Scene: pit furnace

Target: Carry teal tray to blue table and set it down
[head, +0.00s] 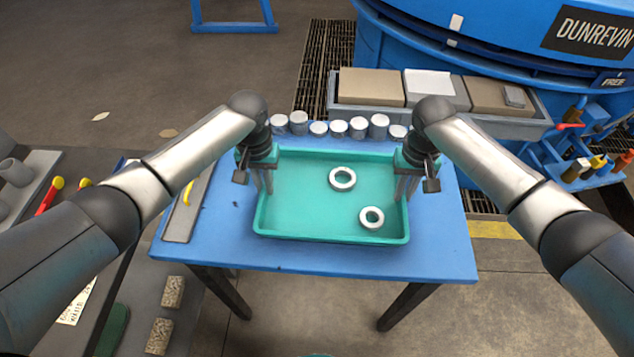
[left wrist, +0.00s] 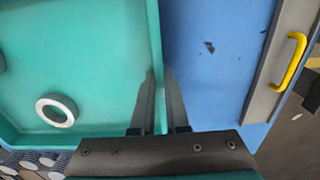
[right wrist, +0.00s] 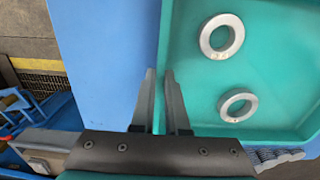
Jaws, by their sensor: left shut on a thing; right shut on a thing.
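The teal tray (head: 310,225) is over the blue table (head: 370,262), level, with two pale metal rings in it. One ring (head: 342,179) lies near the middle and the other ring (head: 371,217) near the front right. My left gripper (head: 265,190) is shut on the tray's left wall; the left wrist view shows its fingers (left wrist: 160,105) on both sides of the rim. My right gripper (head: 403,185) is shut on the right wall, and its fingers (right wrist: 160,105) straddle the rim in the right wrist view. I cannot tell whether the tray's underside touches the tabletop.
Several grey-white cylinders (head: 339,128) stand along the table's back edge. A grey plate with a yellow handle (head: 186,195) lies at the table's left. Behind is a grey trough of boxes (head: 370,87) beside the blue furnace (head: 420,40). The table's front strip is clear.

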